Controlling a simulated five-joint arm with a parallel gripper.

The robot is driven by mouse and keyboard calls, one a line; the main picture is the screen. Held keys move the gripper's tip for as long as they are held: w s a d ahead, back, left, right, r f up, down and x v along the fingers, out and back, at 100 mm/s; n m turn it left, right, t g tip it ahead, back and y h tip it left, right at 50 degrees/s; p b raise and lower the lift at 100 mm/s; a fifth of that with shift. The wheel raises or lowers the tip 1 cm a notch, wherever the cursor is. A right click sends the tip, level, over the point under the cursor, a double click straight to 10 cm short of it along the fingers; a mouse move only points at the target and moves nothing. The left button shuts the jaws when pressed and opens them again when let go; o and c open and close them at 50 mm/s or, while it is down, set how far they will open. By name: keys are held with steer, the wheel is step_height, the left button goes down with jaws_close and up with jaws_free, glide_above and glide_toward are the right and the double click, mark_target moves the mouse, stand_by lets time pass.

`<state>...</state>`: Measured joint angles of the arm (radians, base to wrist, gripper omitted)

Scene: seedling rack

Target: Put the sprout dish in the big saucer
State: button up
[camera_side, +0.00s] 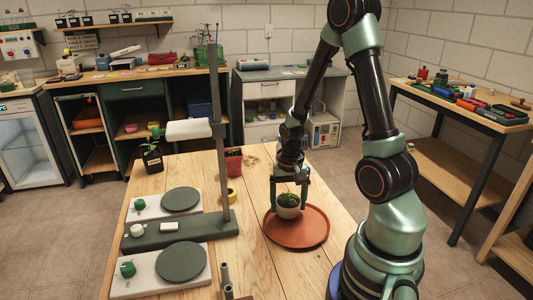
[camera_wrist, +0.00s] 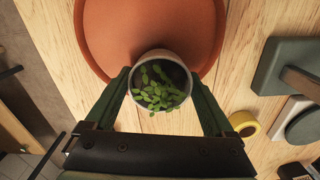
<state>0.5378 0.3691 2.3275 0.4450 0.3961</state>
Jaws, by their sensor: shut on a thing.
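The sprout dish (camera_side: 288,211) is a small pale bowl with green sprouts. In the wrist view the sprout dish (camera_wrist: 160,66) sits between the two fingers of my gripper (camera_wrist: 160,90). In the side view my gripper (camera_side: 290,201) points down and is shut on the dish. The big saucer (camera_side: 297,239) is a round terracotta plate on the wooden table. The dish overlaps the saucer's back part in the side view, and its near edge in the wrist view (camera_wrist: 110,35). I cannot tell whether the dish touches the saucer.
A grey-green stand with a tall post (camera_side: 222,150) is left of the saucer. Two white units with dark round plates (camera_side: 182,199) flank its base. A yellow tape roll (camera_side: 232,196), a red pot (camera_side: 233,162) and a black potted plant (camera_side: 152,158) stand behind.

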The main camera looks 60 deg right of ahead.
steer(key=shift+f, duration=0.45)
steer(key=shift+f, duration=0.15)
steer(key=o, duration=1.2)
steer(key=shift+c, duration=0.2)
